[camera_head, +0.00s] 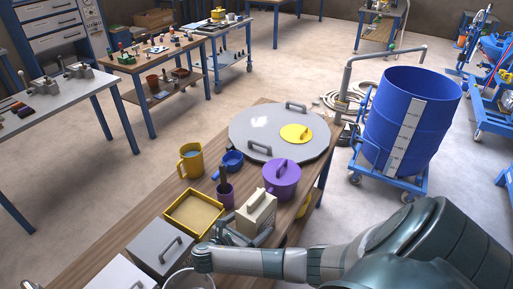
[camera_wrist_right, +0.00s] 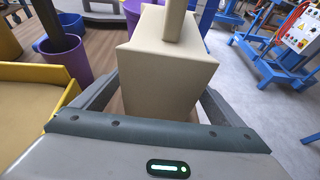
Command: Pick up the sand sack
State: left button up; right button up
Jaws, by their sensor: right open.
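The beige, box-shaped sand sack (camera_head: 256,210) with a handle on top stands upright on the wooden table. It fills the middle of the right wrist view (camera_wrist_right: 168,75). My right gripper (camera_head: 258,228) reaches in from the right at table level. Its jaws are open, with one finger on each side of the sack in the right wrist view (camera_wrist_right: 155,98). I cannot tell whether the fingers touch it. My left gripper is not in view.
A yellow tray (camera_head: 173,222) and purple cup (camera_head: 225,200) stand left of the sack. A purple lidded pot (camera_head: 282,184) is close behind it. A grey box (camera_head: 146,258) stands nearer the front. A big grey lid (camera_head: 245,125) lies further back.

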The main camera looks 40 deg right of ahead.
aim_at(257, 201)
jog(key=p+x, duration=0.1)
jog(key=x, duration=0.2)
jog(key=shift+w+d+f, duration=0.1)
jog(key=shift+d+f, duration=0.2)
jog(key=shift+d, duration=0.05)
jog(key=c, duration=1.5)
jog(key=shift+w+r, duration=0.1)
jog(key=shift+r, duration=0.05)
jog(key=shift+c, duration=0.5)
jog(key=shift+r, duration=0.1)
jog(key=shift+r+b, duration=1)
jog(key=shift+r, duration=3.9)
